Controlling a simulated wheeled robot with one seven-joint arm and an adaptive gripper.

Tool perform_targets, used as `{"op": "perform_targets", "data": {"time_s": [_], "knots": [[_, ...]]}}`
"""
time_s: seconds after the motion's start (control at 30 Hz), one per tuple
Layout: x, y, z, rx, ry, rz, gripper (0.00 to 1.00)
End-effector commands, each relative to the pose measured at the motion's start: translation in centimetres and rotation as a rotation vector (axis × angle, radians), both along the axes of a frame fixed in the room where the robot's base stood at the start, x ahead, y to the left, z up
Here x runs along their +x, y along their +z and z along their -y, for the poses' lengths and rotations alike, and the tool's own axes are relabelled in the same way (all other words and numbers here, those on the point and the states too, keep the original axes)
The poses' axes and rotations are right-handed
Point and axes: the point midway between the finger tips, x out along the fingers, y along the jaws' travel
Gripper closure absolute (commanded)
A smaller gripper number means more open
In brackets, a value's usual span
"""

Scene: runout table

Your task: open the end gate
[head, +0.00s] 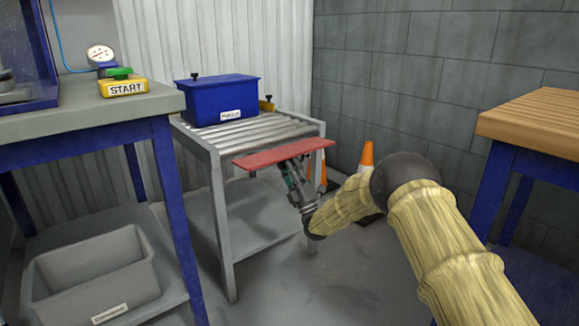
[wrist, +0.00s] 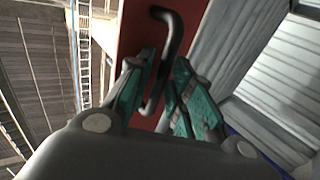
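The end gate is a red board (head: 272,157) across the near end of the roller table (head: 262,133). In the head view it shows as a narrow slanting strip standing out from the table's end, its exact tilt hard to judge. In the wrist view the red face (wrist: 137,32) fills the top middle and carries a black bar handle (wrist: 176,38). My gripper (head: 291,172) reaches the gate from below. In the wrist view its green fingers (wrist: 163,68) close in on both sides of the handle and appear shut on it. The handle is hidden in the head view.
A blue bin (head: 215,100) stands on the rollers. Orange cones (head: 366,156) stand behind my arm by the block wall. A bench with a START button (head: 126,88) is at left, a wooden-topped table (head: 540,122) at right. Grey floor lies between.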

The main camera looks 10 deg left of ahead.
Motion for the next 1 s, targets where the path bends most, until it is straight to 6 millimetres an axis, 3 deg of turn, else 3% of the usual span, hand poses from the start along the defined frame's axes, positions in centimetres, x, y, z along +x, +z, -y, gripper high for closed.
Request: {"op": "perform_targets", "data": {"time_s": [0.47,1.0], "knots": [[-0.1,-0.4,0.5,0.000,-0.005,-0.002,0.69],[-4.0,-7.2,4.3,0.000,-0.003,-0.003,0.69]]}}
